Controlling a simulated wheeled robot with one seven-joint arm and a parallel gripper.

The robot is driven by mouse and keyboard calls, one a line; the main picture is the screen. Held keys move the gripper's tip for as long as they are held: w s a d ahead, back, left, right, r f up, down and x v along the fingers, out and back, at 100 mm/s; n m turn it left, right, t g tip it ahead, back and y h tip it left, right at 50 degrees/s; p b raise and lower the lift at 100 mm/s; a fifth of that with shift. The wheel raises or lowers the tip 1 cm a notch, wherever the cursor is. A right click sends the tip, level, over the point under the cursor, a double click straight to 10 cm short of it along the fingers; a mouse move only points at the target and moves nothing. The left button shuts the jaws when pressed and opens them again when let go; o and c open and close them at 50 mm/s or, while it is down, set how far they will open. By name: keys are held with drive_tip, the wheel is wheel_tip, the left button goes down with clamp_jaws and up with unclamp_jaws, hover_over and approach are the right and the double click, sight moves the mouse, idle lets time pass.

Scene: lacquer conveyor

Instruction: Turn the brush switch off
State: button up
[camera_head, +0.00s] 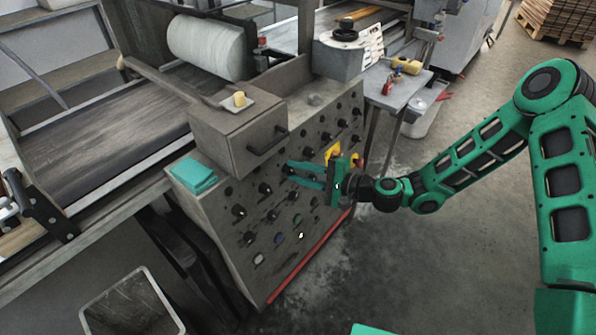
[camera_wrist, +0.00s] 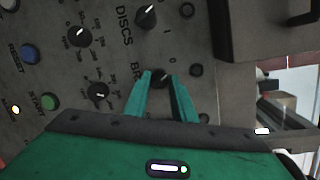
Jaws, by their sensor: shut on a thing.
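The brush switch (camera_wrist: 160,74) is a small black rotary knob on the grey control panel, with a label beginning "BR" beside it, partly covered by a finger. My gripper (camera_wrist: 160,77) has its two teal fingers on either side of this knob and is shut on it. In the head view my gripper (camera_head: 288,171) reaches the panel from the right, and its fingertips hide the knob there. The exact angle of the knob's pointer cannot be made out.
The control panel (camera_head: 237,235) carries several other knobs close by, including the discs knob (camera_wrist: 146,17). A green start button (camera_wrist: 49,102) and a blue reset button (camera_wrist: 30,54) are nearby. A grey box with a handle (camera_head: 268,141) juts out above. The floor right of the panel is clear.

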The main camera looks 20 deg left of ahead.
drive_tip(key=shift+w+d+f, duration=0.1)
drive_tip(key=shift+w, duration=0.1)
drive_tip(key=o, duration=1.1)
drive_tip(key=shift+c, duration=0.2)
drive_tip(key=shift+s, duration=0.1)
drive_tip(key=v, duration=1)
drive_tip(key=shift+d, duration=0.35)
